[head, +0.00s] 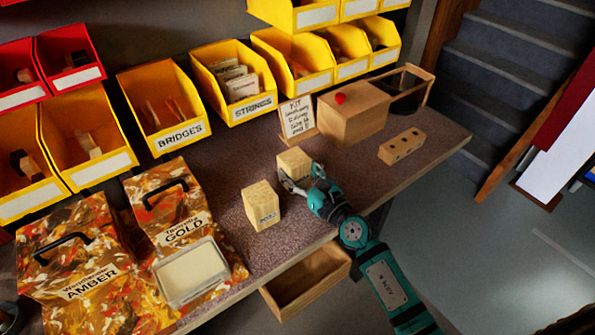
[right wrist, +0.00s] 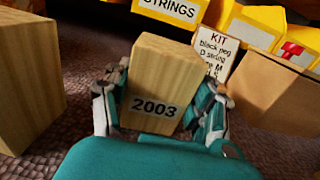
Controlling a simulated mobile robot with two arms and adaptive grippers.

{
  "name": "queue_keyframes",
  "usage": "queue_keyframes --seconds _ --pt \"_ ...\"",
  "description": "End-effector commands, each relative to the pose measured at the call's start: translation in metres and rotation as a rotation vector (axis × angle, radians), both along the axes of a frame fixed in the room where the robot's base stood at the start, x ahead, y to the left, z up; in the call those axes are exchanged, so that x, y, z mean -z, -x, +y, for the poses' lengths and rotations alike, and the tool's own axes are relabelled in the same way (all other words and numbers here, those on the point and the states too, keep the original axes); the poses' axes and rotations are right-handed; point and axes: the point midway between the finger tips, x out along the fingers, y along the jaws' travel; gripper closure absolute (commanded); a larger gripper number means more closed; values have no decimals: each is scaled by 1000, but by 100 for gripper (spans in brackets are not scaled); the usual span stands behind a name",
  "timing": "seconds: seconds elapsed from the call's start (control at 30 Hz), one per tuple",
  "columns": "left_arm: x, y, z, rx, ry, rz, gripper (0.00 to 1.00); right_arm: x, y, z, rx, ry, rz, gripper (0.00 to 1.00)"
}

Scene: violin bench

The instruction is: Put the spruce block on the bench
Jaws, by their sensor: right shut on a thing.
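My right gripper (head: 297,178) is shut on a pale wooden block (head: 293,161) over the middle of the bench (head: 235,232). In the right wrist view the block (right wrist: 160,80) stands upright between both fingers (right wrist: 160,108) and bears the number 2003. I cannot tell whether its underside touches the bench. A second pale wooden block (head: 261,205) stands on the bench to the left, with a small dark label; it also shows at the left of the right wrist view (right wrist: 25,75). No frame names either block's wood. My left gripper is not in view.
Yellow bins (head: 163,108) line the back. A KIT card (head: 297,117), a box with a red mark (head: 353,112) and a drilled block (head: 401,146) stand to the right. Patterned cases (head: 85,265) and a pale tray (head: 190,272) fill the left. An open drawer (head: 306,283) juts out in front.

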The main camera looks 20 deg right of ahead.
Motion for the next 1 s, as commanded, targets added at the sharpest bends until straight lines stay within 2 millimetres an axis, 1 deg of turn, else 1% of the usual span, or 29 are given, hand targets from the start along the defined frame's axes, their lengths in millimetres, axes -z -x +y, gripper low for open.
queue_keyframes --seconds 0.07,0.1,0.27,0.3,0.5,0.6,0.67,0.9,1.0 --pt "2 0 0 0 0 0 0 2 0 0 0 0 -1 80" --pt "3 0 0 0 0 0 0 3 0 0 0 0 0 42" --pt "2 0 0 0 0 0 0 3 0 0 0 0 0 21" --pt "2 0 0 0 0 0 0 2 0 0 0 0 0 19" --pt "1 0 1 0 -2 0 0 2 0 0 0 -1 0 19" --pt "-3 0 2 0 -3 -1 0 -3 0 0 0 -1 -1 19" --pt "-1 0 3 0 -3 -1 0 1 7 -3 0 1 2 19" --pt "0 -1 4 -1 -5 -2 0 1 46 -16 -1 1 2 19" --pt "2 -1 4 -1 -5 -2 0 1 59 -21 0 1 1 19"
